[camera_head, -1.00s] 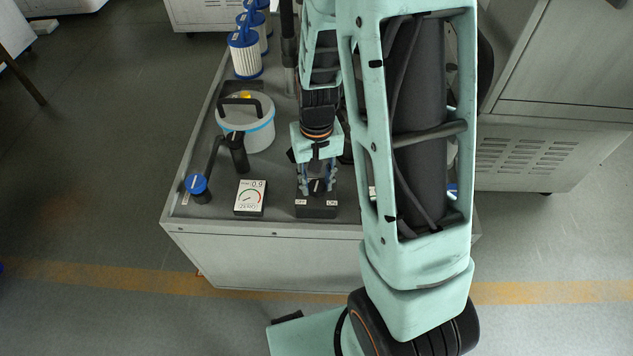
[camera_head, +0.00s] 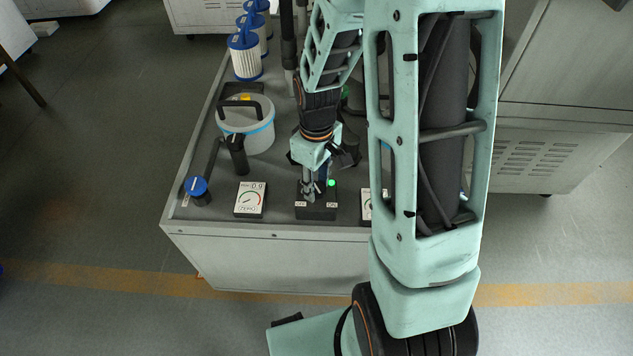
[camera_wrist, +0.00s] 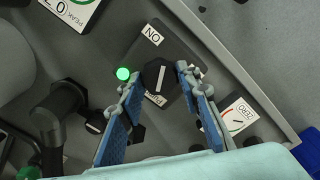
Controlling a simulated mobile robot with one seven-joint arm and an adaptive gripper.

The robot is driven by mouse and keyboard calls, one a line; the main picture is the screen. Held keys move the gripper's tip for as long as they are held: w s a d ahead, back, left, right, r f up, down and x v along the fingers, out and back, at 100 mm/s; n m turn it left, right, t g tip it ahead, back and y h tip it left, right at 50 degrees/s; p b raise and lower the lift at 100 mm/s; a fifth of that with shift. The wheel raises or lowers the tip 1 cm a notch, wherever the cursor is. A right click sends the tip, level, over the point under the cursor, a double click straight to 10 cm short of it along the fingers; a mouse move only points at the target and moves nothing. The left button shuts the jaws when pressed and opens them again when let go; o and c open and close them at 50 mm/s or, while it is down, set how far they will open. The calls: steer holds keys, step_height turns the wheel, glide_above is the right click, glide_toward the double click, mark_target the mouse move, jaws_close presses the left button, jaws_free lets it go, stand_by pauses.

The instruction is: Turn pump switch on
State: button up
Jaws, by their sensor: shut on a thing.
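The pump switch is a dark box (camera_head: 316,212) at the front edge of the cabinet top, with small white labels on its face. In the wrist view its black knob (camera_wrist: 158,75) has a white line, and ON and PUMP labels (camera_wrist: 152,36) sit beside it. A green lamp (camera_head: 332,183) on the box is lit; it also shows in the wrist view (camera_wrist: 123,74). My gripper (camera_head: 314,190) points down over the box. In the wrist view my gripper (camera_wrist: 160,80) has its blue-padded fingers closed on the knob, one on each side.
A gauge (camera_head: 250,200) stands left of the switch, and another gauge (camera_head: 368,206) is partly behind my arm. A blue-capped valve (camera_head: 198,188), a grey canister (camera_head: 246,125) and blue-topped filters (camera_head: 244,58) stand to the left and back.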

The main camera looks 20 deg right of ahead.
mark_target(316, 187)
stand_by(0.5)
steer(key=o, duration=1.2)
steer(key=shift+c, duration=0.2)
steer(key=shift+r, duration=0.1)
step_height(316, 187, up, 12)
